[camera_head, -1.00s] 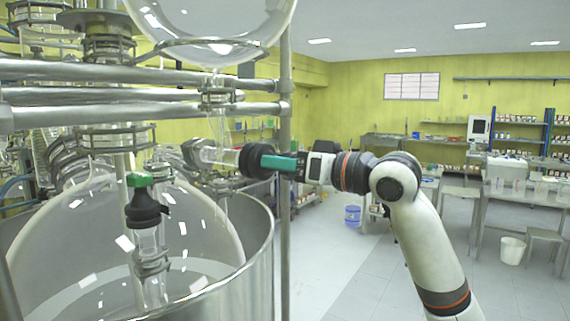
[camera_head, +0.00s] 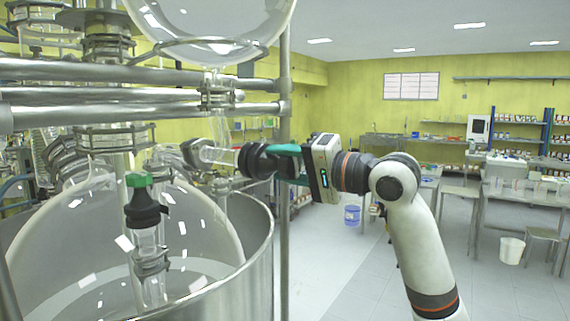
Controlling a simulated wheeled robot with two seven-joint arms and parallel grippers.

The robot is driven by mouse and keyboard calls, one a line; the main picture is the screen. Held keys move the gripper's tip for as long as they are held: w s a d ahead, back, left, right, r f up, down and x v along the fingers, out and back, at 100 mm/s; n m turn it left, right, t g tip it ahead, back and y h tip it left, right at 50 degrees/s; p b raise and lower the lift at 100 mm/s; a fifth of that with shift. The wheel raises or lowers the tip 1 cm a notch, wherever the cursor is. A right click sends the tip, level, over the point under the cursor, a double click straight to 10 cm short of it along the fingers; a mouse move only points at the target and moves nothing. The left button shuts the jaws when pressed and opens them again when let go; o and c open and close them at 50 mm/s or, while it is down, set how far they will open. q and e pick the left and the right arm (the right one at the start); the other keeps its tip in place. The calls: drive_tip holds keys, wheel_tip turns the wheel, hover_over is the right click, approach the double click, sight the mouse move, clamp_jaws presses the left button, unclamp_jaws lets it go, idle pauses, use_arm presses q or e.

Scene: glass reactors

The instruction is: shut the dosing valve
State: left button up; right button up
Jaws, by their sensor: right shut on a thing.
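The dosing valve (camera_head: 256,160) is a black ribbed collar on a horizontal glass side tube (camera_head: 215,154) below the round glass vessel. A green handle (camera_head: 285,149) sticks out of its right end. My right gripper (camera_head: 293,160) comes in from the right and is shut on the green handle. The gripper body is turned, with its wide face and a lit strip toward the camera. Its fingertips are partly hidden by the handle. My left gripper is not in view.
A second valve with a green cap (camera_head: 140,180) stands on the big glass reactor (camera_head: 80,240) at the left. Horizontal steel rails (camera_head: 140,94) run above.

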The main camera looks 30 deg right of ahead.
drive_tip(key=m, duration=0.5)
drive_tip(key=shift+m, duration=0.3)
idle(0.4)
drive_tip(key=o, duration=1)
drive_tip(key=shift+d+f, duration=0.1)
drive_tip(key=shift+s+d+b, duration=0.1)
drive_tip(key=shift+s+b, duration=0.2)
drive_tip(key=shift+s, duration=0.05)
drive_tip(key=b+v, duration=0.5)
drive_tip(key=v, duration=0.6)
drive_tip(key=shift+s, duration=0.15)
